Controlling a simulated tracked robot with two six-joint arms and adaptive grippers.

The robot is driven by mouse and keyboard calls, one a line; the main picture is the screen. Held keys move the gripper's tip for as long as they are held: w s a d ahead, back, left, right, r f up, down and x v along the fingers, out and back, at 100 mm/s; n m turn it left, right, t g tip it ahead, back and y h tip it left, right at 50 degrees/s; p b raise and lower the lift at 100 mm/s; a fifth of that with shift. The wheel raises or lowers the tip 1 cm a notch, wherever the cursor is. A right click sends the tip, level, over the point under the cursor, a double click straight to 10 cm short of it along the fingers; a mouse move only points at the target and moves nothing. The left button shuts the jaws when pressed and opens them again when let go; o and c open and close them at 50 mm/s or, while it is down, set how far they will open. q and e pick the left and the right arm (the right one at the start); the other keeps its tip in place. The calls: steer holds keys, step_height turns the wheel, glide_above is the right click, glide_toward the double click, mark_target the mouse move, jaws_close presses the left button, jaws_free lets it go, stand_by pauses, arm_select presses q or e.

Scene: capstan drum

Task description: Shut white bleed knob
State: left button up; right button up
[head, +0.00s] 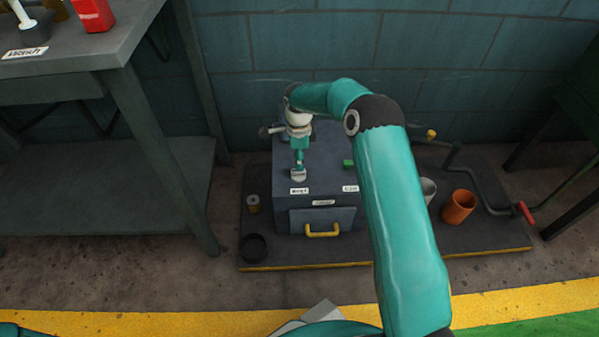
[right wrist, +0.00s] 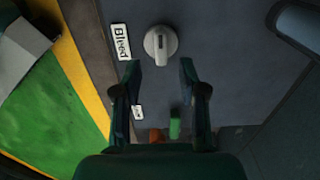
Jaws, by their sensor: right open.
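The white bleed knob (right wrist: 161,43) is round, with a raised grip and a dark mark on it. It sits on the dark grey top of the cabinet (head: 330,160), beside the "Bleed" label (right wrist: 120,41). In the head view the knob (head: 298,176) shows just below my right gripper (head: 299,168). My right gripper (right wrist: 160,70) is open and empty, pointing down at the cabinet top. In the right wrist view the knob lies just beyond its fingertips, roughly in line with the gap, apart from both fingers. My left gripper is not in view.
A green part (head: 348,164) and a second label (head: 350,188) are on the cabinet's right side. A yellow handle (head: 322,231) is on its front. An orange cup (head: 458,207) and a red-handled pipe (head: 524,212) stand right. A workbench (head: 85,50) is left.

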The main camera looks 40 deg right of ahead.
mark_target(298, 173)
step_height(298, 173, down, 5)
steer(key=shift+f+b, duration=0.1)
steer(key=shift+b, duration=0.55)
